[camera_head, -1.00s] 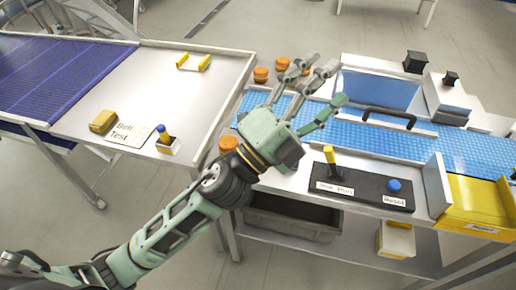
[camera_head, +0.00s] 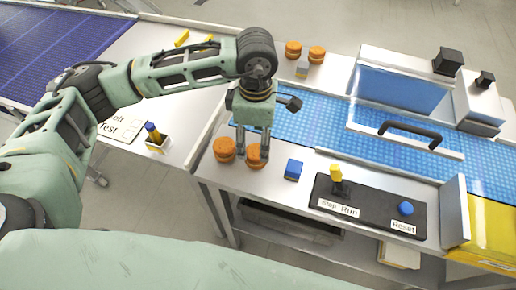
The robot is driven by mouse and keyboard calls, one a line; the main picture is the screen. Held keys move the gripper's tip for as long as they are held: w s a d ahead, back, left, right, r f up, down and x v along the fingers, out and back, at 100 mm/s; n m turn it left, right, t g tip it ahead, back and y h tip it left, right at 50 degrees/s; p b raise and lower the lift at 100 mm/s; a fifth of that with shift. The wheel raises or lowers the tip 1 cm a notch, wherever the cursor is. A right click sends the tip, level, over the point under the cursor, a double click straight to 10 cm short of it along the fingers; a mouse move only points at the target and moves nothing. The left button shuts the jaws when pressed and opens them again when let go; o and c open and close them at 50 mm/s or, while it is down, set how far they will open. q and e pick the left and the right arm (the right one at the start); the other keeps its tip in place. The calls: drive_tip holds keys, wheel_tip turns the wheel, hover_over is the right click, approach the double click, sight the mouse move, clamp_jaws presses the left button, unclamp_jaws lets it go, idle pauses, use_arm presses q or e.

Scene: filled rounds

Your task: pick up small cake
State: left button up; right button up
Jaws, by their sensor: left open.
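Two orange filled rounds, which look like small cakes, stand at the front left of the conveyor table: a left one (camera_head: 224,149) and a right one (camera_head: 257,156). Two more stand at the back, a left one (camera_head: 293,49) and a right one (camera_head: 317,54). My left gripper (camera_head: 252,156) points down at the front right cake. Its fingers are apart, one in the gap left of this cake and one over its upper right part. I cannot tell whether they touch it. My right gripper is out of view.
A blue block (camera_head: 293,170) lies right of the front cakes. A small grey block (camera_head: 302,70) sits by the back pair. The blue conveyor (camera_head: 310,122) runs behind. A black switch panel (camera_head: 365,207) and yellow bin (camera_head: 490,230) are at right.

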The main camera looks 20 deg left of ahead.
sight(256, 150)
use_arm(q)
wheel_tip(256, 150, down, 3)
drive_tip(key=shift+s+p, duration=0.15)
drive_tip(key=shift+p, duration=0.9)
wheel_tip(256, 150, down, 3)
drive_tip(key=shift+f+p, duration=0.2)
drive_tip(key=shift+p, duration=0.3)
drive_tip(key=shift+w+f, duration=0.1)
drive_tip(key=shift+w, duration=0.1)
drive_tip(key=c, duration=0.8)
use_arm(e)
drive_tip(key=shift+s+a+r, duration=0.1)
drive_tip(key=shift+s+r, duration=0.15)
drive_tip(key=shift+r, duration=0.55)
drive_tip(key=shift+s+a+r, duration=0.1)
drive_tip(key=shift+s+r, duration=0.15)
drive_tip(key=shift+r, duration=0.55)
